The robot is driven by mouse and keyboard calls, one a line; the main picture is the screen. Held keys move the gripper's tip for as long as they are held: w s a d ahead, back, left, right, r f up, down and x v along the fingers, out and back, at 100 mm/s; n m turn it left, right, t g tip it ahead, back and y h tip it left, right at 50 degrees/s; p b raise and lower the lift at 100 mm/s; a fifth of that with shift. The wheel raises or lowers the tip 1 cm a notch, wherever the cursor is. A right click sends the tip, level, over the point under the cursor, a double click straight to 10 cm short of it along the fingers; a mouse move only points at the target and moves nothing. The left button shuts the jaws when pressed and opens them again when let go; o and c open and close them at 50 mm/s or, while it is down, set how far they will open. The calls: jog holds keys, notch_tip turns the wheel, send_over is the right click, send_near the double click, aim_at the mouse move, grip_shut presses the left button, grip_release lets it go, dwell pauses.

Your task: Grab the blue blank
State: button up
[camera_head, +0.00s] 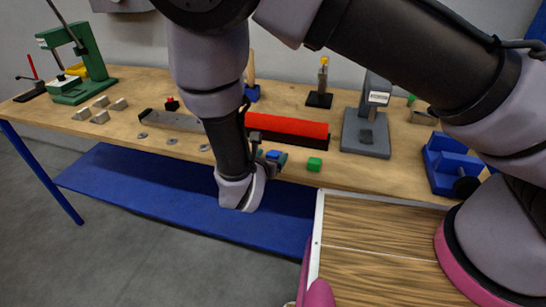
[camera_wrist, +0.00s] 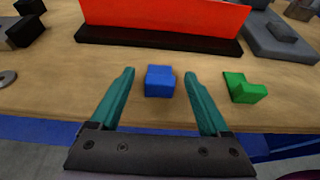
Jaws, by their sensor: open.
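The blue blank (camera_wrist: 160,81) is a small blue block on the wooden table near its front edge. My gripper (camera_wrist: 160,74) is open and empty. In the head view the blue blank (camera_head: 273,155) shows beside my gripper (camera_head: 272,160), partly hidden by it.
A green blank (camera_wrist: 244,88) lies right of the blue one, near the front edge. A long red piece on a black base (camera_wrist: 160,38) stands behind. A grey stand (camera_head: 366,135) is further right. Washers (camera_head: 171,141) lie to the left.

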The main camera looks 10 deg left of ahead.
jog(key=shift+x, duration=0.85)
grip_shut()
jog(key=shift+r, duration=0.1)
